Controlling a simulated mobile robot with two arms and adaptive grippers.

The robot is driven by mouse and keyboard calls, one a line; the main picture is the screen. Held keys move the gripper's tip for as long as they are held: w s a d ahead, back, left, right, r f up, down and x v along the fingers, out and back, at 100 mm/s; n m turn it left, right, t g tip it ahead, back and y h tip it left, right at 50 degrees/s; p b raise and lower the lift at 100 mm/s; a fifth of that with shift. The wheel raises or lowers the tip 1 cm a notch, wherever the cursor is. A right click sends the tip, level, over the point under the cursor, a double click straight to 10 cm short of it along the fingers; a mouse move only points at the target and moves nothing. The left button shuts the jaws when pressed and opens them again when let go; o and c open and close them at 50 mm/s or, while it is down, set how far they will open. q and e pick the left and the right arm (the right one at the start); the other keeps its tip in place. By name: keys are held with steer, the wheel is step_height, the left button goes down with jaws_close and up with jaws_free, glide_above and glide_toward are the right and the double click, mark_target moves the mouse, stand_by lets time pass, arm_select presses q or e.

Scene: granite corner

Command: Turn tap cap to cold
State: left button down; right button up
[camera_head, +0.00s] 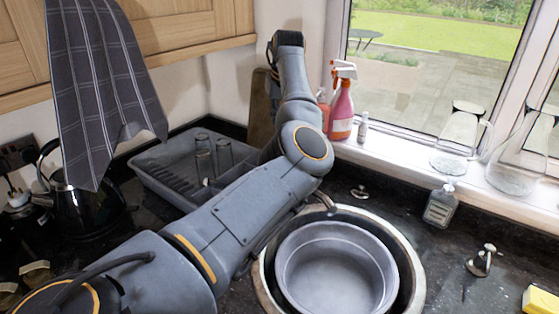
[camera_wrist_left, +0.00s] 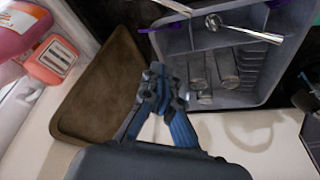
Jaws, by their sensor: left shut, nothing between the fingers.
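A curved metal spout (camera_head: 326,199) shows at the sink's back rim, with its base hidden behind my left arm. A small metal fitting (camera_head: 360,192) stands on the counter behind the sink, and a knob-like metal fitting (camera_head: 483,262) stands to the right. I cannot tell which carries the tap cap. My left gripper (camera_wrist_left: 157,74) is shut and empty in the left wrist view, between the brown board and the dish rack. In the head view my left arm reaches to the back corner and its fingers are hidden. My right gripper is out of view.
A grey dish rack (camera_head: 150,177) with glasses stands left of my arm; it shows in the wrist view (camera_wrist_left: 180,98). A brown board (camera_wrist_left: 100,88) leans nearby. A round basin (camera_head: 290,292) sits in the sink.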

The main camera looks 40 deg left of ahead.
arm_select(q)
step_height(320, 180, down, 12)
steer(key=p, duration=0.4)
steer(key=shift+d+r, duration=0.15)
steer(key=shift+d, duration=0.05)
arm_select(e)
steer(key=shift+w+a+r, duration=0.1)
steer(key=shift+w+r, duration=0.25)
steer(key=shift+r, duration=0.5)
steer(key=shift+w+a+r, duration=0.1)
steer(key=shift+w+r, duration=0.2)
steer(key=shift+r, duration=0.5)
